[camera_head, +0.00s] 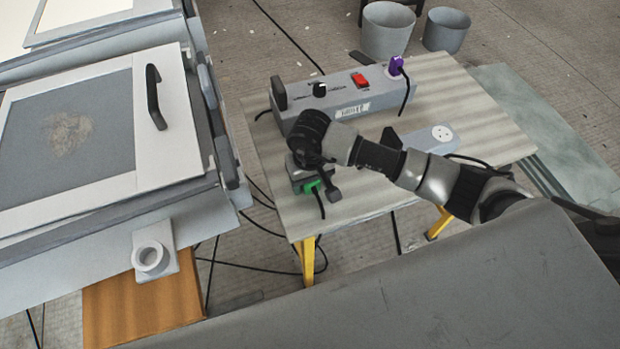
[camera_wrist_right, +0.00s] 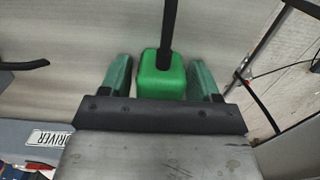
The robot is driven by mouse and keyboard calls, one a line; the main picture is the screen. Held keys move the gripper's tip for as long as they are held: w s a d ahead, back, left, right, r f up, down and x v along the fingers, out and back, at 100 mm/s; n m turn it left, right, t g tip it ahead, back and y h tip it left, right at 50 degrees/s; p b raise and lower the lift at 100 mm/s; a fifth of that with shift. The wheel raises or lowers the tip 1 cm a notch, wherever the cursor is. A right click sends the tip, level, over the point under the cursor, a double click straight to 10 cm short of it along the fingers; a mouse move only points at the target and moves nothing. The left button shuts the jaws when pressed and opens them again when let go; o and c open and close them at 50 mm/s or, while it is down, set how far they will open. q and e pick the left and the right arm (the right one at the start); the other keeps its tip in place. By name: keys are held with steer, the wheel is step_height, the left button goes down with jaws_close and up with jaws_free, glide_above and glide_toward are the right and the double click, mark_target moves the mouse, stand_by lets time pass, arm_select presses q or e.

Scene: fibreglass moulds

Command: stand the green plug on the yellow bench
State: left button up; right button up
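The green plug (camera_head: 312,187) is at the near left part of the yellow-legged bench (camera_head: 375,195), with its black cord running toward the near edge. My right gripper (camera_head: 318,183) is over it, pointing down. In the right wrist view the green plug (camera_wrist_right: 163,76) sits between the two fingers of my right gripper (camera_wrist_right: 160,82), with narrow gaps at its sides, so the fingers look open around it. The gripper partly hides the plug in the head view, and I cannot tell whether it touches the bench top. My left gripper is not in view.
A grey box (camera_head: 350,98) with a black knob, a red switch (camera_head: 360,80) and a purple plug (camera_head: 396,66) stands at the back of the bench. A grey socket block (camera_head: 440,140) lies beyond my right arm. A framed mould (camera_head: 150,110) stands left of the bench.

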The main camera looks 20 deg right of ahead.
steer(key=shift+o, duration=0.2)
step_height(320, 180, up, 12)
steer(key=shift+r, duration=0.2)
stand_by(0.4)
